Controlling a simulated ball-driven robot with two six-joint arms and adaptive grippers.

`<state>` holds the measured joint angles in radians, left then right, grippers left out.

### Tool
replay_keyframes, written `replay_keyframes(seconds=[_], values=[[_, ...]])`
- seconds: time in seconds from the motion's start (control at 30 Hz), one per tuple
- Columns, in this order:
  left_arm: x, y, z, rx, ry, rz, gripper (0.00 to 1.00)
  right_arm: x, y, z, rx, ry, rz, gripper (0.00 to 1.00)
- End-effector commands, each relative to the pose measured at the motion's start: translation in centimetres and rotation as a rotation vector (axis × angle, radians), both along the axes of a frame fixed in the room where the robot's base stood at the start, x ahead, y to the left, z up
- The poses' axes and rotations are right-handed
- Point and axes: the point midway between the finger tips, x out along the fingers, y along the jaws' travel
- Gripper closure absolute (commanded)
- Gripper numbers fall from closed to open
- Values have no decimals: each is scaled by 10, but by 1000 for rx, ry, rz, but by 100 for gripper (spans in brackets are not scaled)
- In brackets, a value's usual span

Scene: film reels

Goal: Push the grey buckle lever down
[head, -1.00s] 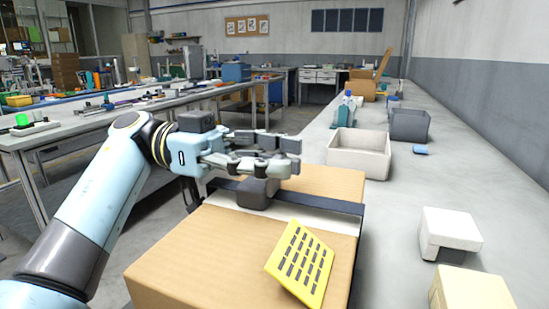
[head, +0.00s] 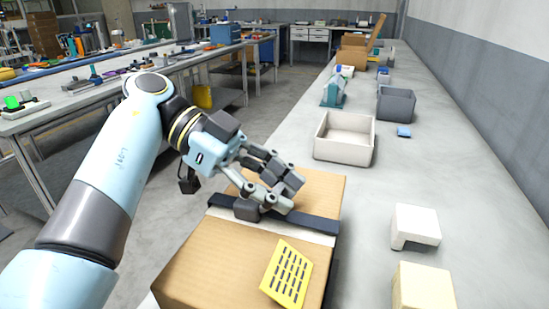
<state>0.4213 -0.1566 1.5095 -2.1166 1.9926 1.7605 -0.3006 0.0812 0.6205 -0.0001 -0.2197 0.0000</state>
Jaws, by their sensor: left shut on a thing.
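A cardboard box (head: 215,252) stands on the grey bench with a dark strap (head: 318,222) around it, over a white band. The dark grey buckle (head: 246,209) sits on the strap on top of the box. My left gripper (head: 286,194) reaches in from the left, tilted downward, just right of the buckle's body and low over the strap. Its fingers are closed on the grey buckle lever, which they mostly hide. I cannot make out the lever's exact angle. My right gripper is not in view.
A yellow card with dark slots (head: 287,273) lies on the front of the box. To the right on the bench are a white block (head: 415,226), a cream block (head: 425,289), an open white bin (head: 344,151) and a grey bin (head: 397,103).

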Motion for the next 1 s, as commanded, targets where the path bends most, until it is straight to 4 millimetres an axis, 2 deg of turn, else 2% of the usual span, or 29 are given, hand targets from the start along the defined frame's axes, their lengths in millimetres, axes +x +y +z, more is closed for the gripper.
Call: replay_keyframes(seconds=[0.33, 0.37, 0.57, 0.87, 1.0], values=[[0, 0, -1, 9, -6, -1, 100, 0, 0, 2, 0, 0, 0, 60], [0, 0, -1, 9, -6, -1, 71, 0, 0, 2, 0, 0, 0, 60], [0, 0, -1, 9, -6, -1, 46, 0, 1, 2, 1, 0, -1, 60], [1, 2, 1, 9, -6, -1, 46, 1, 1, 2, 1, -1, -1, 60], [6, 18, 4, 12, -5, 2, 46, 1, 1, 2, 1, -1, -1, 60]])
